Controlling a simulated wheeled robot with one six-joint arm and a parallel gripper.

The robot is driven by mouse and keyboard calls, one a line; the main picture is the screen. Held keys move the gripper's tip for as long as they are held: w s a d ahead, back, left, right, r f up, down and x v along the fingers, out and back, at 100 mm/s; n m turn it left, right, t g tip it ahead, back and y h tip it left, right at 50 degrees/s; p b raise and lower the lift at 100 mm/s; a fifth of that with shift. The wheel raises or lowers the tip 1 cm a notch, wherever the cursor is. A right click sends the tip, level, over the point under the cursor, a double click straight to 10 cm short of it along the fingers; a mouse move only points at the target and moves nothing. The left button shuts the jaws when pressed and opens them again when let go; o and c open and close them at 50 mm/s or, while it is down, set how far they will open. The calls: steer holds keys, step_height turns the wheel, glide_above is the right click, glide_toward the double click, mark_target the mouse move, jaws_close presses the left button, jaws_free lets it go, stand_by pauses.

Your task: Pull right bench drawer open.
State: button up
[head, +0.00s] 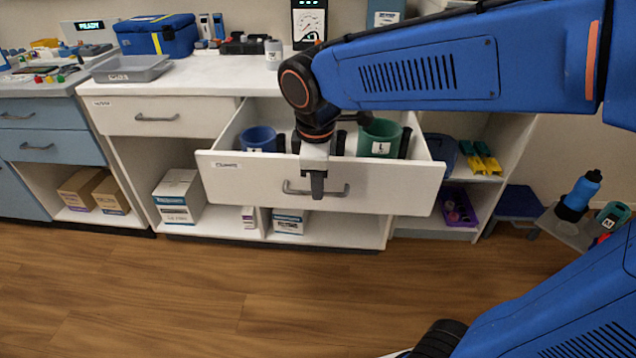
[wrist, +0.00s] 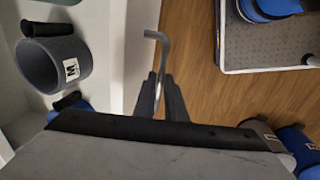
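The right bench drawer (head: 375,194) is white and stands well out from the bench, with its inside showing. Its grey bar handle (head: 330,192) is on the front panel, and the handle's bent end (wrist: 157,38) shows in the wrist view. My gripper (head: 317,188) points down at the middle of the handle. In the wrist view my gripper's two dark fingers (wrist: 160,98) are close together on either side of the bar, shut on it. Part of the bar is hidden by the fingers.
The drawer holds a blue mug (head: 260,138) and a green mug (head: 380,137). The left bench drawer (head: 160,116) is shut. Boxes (head: 180,195) stand on the lower shelf.

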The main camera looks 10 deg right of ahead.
steer(key=o, duration=0.3)
steer(key=shift+r, duration=0.15)
steer(key=s+r, duration=0.1)
steer(key=r, duration=0.4)
steer(key=s+r, duration=0.1)
steer(key=r, duration=0.5)
steer(key=s+a+r, duration=0.1)
steer(key=r, duration=0.5)
steer(key=shift+f, duration=0.1)
steer(key=s+d+f+m+t, duration=0.1)
steer(key=s+d+f+m, duration=0.2)
steer(key=d+f+m, duration=0.2)
steer(key=s+d+f+m+t, duration=0.1)
steer(key=s+d+f+m, duration=0.3)
steer(key=d+f, duration=0.2)
steer(key=s+d+f+m, duration=0.3)
steer(key=d+f+m, duration=0.2)
steer(key=f, duration=0.4)
steer(key=shift+s+d+m+t+y, duration=0.3)
steer(key=shift+d+t, duration=0.1)
steer(key=shift+d, duration=0.3)
